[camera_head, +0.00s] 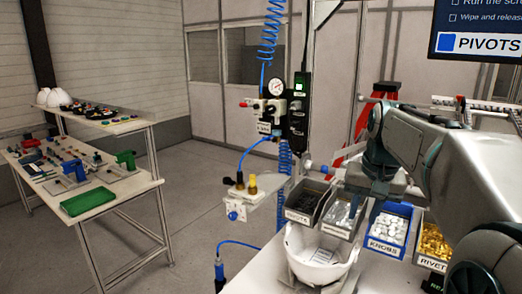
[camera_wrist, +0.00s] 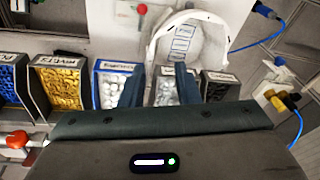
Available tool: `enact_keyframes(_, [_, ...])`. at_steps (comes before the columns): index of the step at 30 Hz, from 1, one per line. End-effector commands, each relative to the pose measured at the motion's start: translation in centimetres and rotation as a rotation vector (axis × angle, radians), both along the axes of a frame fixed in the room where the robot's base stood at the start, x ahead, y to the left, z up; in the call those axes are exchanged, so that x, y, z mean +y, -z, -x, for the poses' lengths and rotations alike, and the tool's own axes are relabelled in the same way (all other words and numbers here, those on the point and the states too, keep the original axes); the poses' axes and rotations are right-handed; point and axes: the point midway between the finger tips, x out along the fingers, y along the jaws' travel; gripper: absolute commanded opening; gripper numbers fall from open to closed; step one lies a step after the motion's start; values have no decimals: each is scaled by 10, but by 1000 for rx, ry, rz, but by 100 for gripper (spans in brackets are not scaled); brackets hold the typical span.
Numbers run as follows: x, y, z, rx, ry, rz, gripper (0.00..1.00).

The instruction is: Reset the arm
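My gripper (camera_wrist: 158,88) shows its two dark fingers well apart in the wrist view, with nothing held between them. It hangs above the row of part bins, over the bin of clear or silvery parts (camera_wrist: 166,92). In the head view my arm reaches in from the right and my gripper (camera_head: 362,212) points down over the bins, its fingertips partly unclear. A white helmet shell (camera_head: 301,262) rests on the bench in front of the bins. The shell also shows at the top of the wrist view (camera_wrist: 153,45), apart from my gripper.
Bins stand in a row: dark parts (camera_head: 305,203), white knobs (camera_head: 388,230) and yellow rivets (camera_head: 434,243). A small shelf with yellow fittings (camera_head: 250,186) and blue hoses is left of them. A side table (camera_head: 112,200) with tools and a green tray stands far left; open floor lies between.

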Motion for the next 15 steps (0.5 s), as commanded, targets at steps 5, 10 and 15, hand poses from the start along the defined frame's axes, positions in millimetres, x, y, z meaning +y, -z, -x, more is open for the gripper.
enact_keyframes(5, [30,37,58,-45,-93,25,29])
enact_keyframes(10, [51,81,112,-86,-181,60,29])
enact_keyframes(15, [64,123,155,-120,-255,93,29])
